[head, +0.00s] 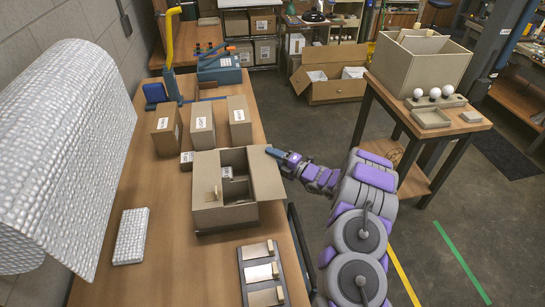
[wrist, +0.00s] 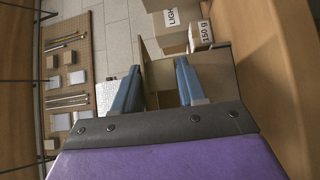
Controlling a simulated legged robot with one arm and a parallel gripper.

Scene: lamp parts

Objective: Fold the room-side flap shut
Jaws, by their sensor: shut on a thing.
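An open cardboard box (head: 225,212) stands on the wooden bench with a small labelled carton (head: 227,173) inside. Its room-side flap (head: 265,177) stands up on the right, at the edge nearest the aisle. My gripper (head: 273,153) is at the upper far corner of this flap, reaching in from the right. In the wrist view, the two blue fingers of my gripper (wrist: 158,88) stand apart with tan cardboard between and behind them. The exact contact between fingers and flap is hard to see.
Three tan cartons (head: 202,127) stand behind the box. A bubble-wrap roll (head: 60,150) and a wrapped pad (head: 131,236) lie to the left. A tray of blocks (head: 262,272) sits in front. A side table (head: 430,110) with bulbs is at right.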

